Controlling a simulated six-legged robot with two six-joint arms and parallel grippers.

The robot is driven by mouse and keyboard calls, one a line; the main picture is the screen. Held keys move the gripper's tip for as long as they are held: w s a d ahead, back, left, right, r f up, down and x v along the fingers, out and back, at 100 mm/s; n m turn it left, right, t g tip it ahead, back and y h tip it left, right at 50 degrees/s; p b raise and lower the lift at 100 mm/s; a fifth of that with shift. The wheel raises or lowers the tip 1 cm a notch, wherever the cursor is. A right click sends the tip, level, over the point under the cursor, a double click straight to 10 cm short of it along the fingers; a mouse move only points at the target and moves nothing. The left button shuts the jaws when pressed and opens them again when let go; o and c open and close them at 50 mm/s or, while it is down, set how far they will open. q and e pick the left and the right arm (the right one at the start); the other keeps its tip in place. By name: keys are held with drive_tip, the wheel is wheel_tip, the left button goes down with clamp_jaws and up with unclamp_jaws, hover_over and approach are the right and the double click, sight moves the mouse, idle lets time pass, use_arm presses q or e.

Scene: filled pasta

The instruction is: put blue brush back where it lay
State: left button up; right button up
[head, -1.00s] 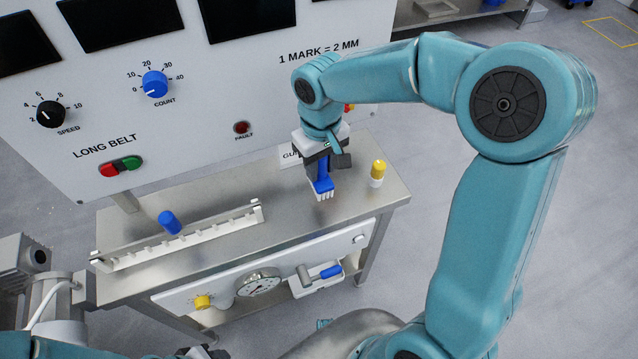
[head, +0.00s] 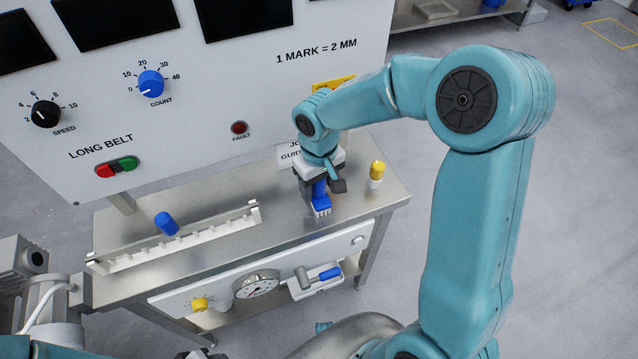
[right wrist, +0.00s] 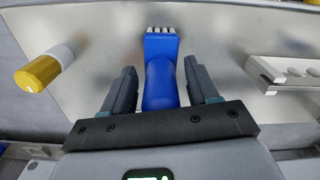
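The blue brush (head: 321,202) with pale bristles is at the right part of the steel table (head: 268,226), bristles down at or near its top. In the right wrist view the brush (right wrist: 161,75) lies between the two fingers, with a narrow gap on each side of its handle. My right gripper (head: 320,182) is around the handle, open, and partly hides it. The right gripper (right wrist: 160,85) also shows in the wrist view. Dark parts at the bottom edge of the head view may be my left gripper (head: 203,352); its fingers cannot be made out.
A yellow-and-white cylinder (head: 376,174) stands right of the brush. A notched rail (head: 185,242) with a blue cylinder (head: 166,223) lies to the left. A job guide sign (head: 290,155) is behind the gripper.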

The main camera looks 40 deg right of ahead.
wheel_tip(320, 180, up, 12)
drive_tip(key=shift+r+p, duration=0.2)
drive_tip(key=shift+p, duration=0.45)
drive_tip(key=shift+s, duration=0.15)
idle(0.4)
